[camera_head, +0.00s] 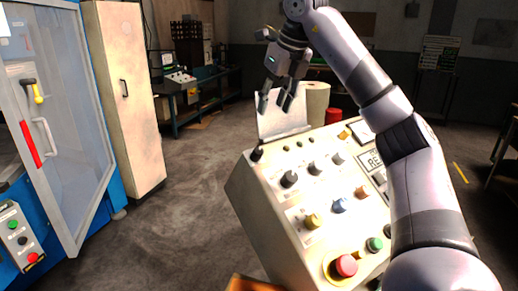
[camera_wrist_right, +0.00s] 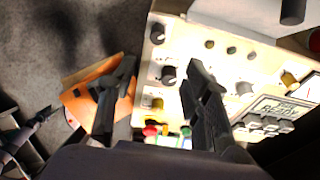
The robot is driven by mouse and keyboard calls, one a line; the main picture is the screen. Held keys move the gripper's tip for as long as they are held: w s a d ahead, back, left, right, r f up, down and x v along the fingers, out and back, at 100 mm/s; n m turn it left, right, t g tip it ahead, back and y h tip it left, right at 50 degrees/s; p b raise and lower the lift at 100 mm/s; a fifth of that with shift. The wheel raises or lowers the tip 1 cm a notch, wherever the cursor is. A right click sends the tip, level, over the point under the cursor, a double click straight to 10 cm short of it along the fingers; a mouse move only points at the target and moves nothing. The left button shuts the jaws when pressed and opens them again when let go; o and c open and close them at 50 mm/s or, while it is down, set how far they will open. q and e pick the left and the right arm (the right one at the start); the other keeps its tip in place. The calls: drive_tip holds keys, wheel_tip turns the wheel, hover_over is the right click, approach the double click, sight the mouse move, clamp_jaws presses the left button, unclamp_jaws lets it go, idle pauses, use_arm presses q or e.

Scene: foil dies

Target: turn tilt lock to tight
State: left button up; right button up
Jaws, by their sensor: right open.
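A slanted cream control console (camera_head: 262,205) carries several rotary knobs. Black knobs (camera_head: 289,179) sit on its left part. A yellow knob (camera_head: 312,221), a blue knob (camera_head: 340,205) and an orange knob (camera_head: 362,192) form a row nearer me. Their labels are too small to read, so I cannot tell which is the tilt lock. My right gripper (camera_head: 276,103) is open and empty above the console's far edge, fingers pointing down. In the right wrist view a black knob (camera_wrist_right: 168,74) shows between its open fingers, beyond them and apart. My left gripper is not clearly seen.
A red mushroom button (camera_head: 344,265) and green button (camera_head: 374,244) sit at the console's near edge. A white sheet (camera_head: 282,121) stands at its far edge. A cream cabinet (camera_head: 130,100) and a glass-doored machine (camera_head: 60,110) stand left. Floor between is clear.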

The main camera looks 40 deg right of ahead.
approach(259, 150)
drive_tip(key=x, duration=0.9)
drive_tip(key=shift+w+f+p, duration=0.1)
drive_tip(key=shift+f+p, duration=0.05)
drive_tip(key=shift+p, duration=0.15)
drive_tip(key=shift+w+d+f, duration=0.1)
drive_tip(key=shift+w+f, duration=0.05)
drive_tip(key=shift+f, duration=0.2)
drive_tip(key=shift+c, duration=0.3)
use_arm(q)
drive_tip(key=shift+s+a, duration=0.8)
drive_tip(key=shift+s, duration=0.15)
use_arm(e)
clamp_jaws()
